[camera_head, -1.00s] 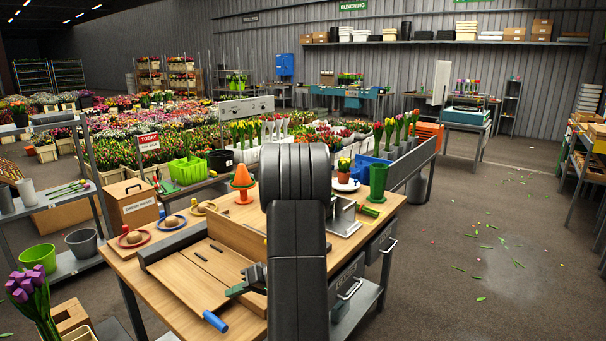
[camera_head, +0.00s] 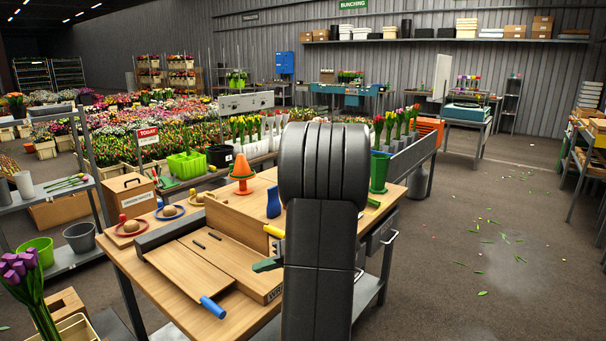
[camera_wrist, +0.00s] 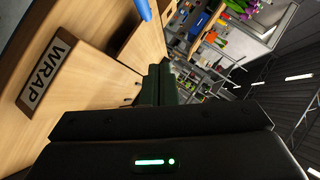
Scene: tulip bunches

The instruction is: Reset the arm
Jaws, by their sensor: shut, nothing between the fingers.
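My dark arm stands upright in the middle of the head view and hides part of the workbench. The green fingers of my gripper (camera_head: 268,265) stick out to its left, over the wooden board's right end. In the wrist view my gripper's dark green fingers (camera_wrist: 160,85) are together with nothing between them. The wrist view is tilted on its side. It shows wooden surfaces and a WRAP plate (camera_wrist: 45,75) to the left of the fingers. Whether the fingers touch the wood I cannot tell.
The workbench (camera_head: 140,278) holds a wooden board with a blue-handled tool (camera_head: 213,307), an orange cone (camera_head: 242,173), a blue upright object (camera_head: 273,203) and a green vase (camera_head: 379,172). Purple tulips (camera_head: 22,275) stand at lower left.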

